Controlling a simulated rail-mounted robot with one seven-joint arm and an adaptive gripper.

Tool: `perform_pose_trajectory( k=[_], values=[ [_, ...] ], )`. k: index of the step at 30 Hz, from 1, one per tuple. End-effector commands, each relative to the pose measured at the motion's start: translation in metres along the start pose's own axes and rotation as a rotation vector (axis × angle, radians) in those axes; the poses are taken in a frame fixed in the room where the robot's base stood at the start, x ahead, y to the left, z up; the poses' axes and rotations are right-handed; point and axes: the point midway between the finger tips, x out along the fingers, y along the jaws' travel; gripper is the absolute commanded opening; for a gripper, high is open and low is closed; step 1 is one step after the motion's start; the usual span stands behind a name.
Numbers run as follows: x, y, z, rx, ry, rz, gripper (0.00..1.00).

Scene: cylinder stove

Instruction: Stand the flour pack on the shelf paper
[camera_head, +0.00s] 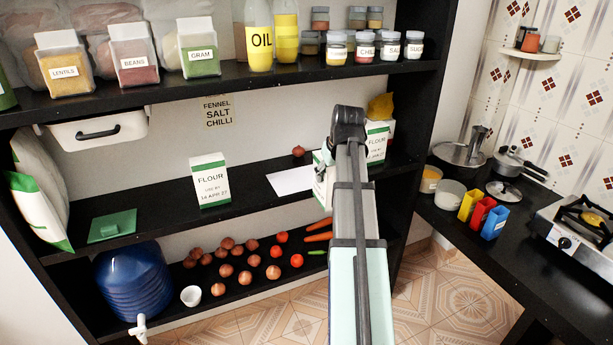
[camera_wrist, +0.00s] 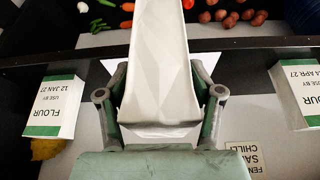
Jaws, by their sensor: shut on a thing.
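My gripper (camera_wrist: 160,106) is shut on a white flour pack (camera_wrist: 160,58), with a finger on each side of it. In the head view this held pack (camera_head: 320,186) is mostly hidden behind my arm, at the front of the middle shelf. The white shelf paper (camera_head: 290,180) lies flat on that shelf, just left of the held pack and partly covered from view. I cannot tell whether the pack's base touches the shelf or paper. In the wrist view, a small white corner beside the left finger may be the paper.
Another flour pack (camera_head: 210,181) stands left of the paper, and one more (camera_head: 376,142) stands to the right near the shelf's side. An onion (camera_head: 298,151) lies behind the paper. A green board (camera_head: 112,226) lies farther left. The upper shelf (camera_head: 225,85) hangs above.

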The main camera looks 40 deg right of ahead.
Motion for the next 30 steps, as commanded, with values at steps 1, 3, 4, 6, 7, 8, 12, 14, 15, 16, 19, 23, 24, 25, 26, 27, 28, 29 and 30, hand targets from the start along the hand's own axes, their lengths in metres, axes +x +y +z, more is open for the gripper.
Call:
perform_pose_trajectory(
  k=[1,3,4,6,7,8,12,14,15,16,19,23,24,25,26,27,28,29,30],
  values=[
    [-0.005,0.006,-0.002,-0.013,0.002,-0.005,0.04],
    [-0.007,0.010,-0.003,-0.030,0.003,-0.012,0.04],
    [-0.007,0.011,-0.005,-0.036,0.003,-0.015,0.04],
    [-0.006,0.012,-0.012,-0.043,0.003,-0.018,0.04],
    [-0.005,0.012,-0.017,-0.045,0.003,-0.019,0.04],
    [-0.004,0.011,-0.022,-0.047,0.004,-0.019,0.04],
    [0.007,0.011,-0.051,-0.047,0.002,-0.019,0.04],
    [0.013,0.010,-0.065,-0.048,0.003,-0.018,0.04],
    [0.016,0.009,-0.074,-0.047,0.003,-0.018,0.04],
    [0.019,0.009,-0.080,-0.047,0.002,-0.018,0.04],
    [0.027,0.008,-0.100,-0.046,0.003,-0.018,0.04],
    [0.036,0.006,-0.117,-0.046,0.003,-0.018,0.04],
    [0.038,0.006,-0.121,-0.046,0.004,-0.018,0.04],
    [0.040,0.006,-0.123,-0.045,0.004,-0.018,0.04],
    [0.040,0.006,-0.124,-0.045,0.004,-0.017,0.04],
    [0.041,0.006,-0.125,-0.045,0.004,-0.017,0.04],
    [0.042,0.006,-0.126,-0.045,0.005,-0.017,0.04],
    [0.042,0.006,-0.127,-0.045,0.005,-0.017,0.04],
    [0.043,0.005,-0.128,-0.044,0.005,-0.017,0.04]
  ],
)
